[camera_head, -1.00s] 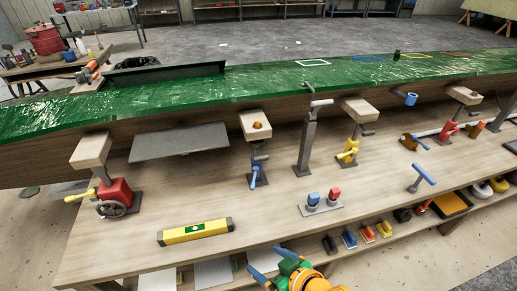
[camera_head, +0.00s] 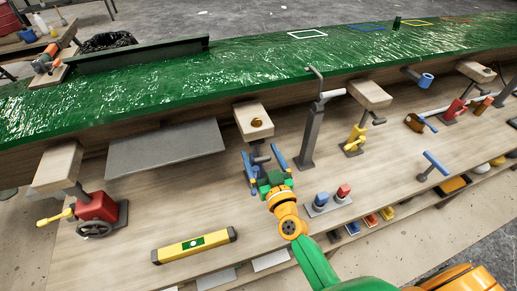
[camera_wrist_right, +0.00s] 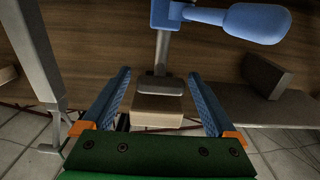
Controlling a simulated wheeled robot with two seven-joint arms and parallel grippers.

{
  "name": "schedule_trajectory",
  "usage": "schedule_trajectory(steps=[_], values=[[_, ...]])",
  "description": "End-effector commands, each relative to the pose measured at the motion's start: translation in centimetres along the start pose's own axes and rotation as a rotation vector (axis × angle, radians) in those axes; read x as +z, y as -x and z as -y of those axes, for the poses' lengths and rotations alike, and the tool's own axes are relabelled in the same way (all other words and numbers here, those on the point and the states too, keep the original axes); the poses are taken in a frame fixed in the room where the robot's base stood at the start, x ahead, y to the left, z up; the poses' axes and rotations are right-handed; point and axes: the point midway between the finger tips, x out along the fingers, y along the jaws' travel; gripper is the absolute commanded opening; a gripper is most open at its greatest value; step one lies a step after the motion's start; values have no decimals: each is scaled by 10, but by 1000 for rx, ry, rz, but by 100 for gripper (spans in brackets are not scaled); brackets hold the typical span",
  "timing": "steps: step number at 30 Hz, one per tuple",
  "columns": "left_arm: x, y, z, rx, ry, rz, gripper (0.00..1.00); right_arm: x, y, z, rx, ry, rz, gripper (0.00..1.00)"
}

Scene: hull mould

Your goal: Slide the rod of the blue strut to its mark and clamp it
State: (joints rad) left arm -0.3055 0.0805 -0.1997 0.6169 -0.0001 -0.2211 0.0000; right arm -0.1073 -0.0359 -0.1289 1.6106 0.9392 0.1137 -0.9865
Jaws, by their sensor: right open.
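The blue strut has a wooden head block (camera_head: 254,120) with a gold knob, just under the green hull edge in the head view. My right gripper (camera_head: 264,160) is open in front of the strut's rod, hiding most of its lower body. In the right wrist view, the strut's blue collar (camera_wrist_right: 165,14) and blue clamp lever (camera_wrist_right: 245,22) are at the top. The grey rod (camera_wrist_right: 162,52) runs from the collar to the wooden block (camera_wrist_right: 158,108). The right fingers (camera_wrist_right: 160,76) stand on either side of the rod, apart from it. I cannot make out the mark. My left gripper is out of view.
A grey post (camera_head: 308,135) stands close to the right of the strut. The red strut (camera_head: 96,207) is at the left and the yellow strut (camera_head: 356,138) to the right. A yellow level (camera_head: 194,245) lies in front, and a button box (camera_head: 328,203) sits right of my gripper.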

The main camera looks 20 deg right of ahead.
Motion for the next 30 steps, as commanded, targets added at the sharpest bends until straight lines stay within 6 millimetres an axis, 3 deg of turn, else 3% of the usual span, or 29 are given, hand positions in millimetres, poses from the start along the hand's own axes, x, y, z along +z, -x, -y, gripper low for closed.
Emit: schedule_trajectory(steps=[4, 11, 14, 22, 30], values=[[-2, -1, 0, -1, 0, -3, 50, 0, -13, 0, 0, -2, -1, 92], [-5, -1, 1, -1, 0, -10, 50, 0, -14, 0, -1, -1, 1, 92], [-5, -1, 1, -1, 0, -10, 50, 0, -14, 0, -1, -1, 1, 71], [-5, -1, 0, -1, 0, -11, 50, 0, -14, 0, -1, -1, 1, 0], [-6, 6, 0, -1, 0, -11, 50, -7, -14, 0, -1, 0, 0, 0]])
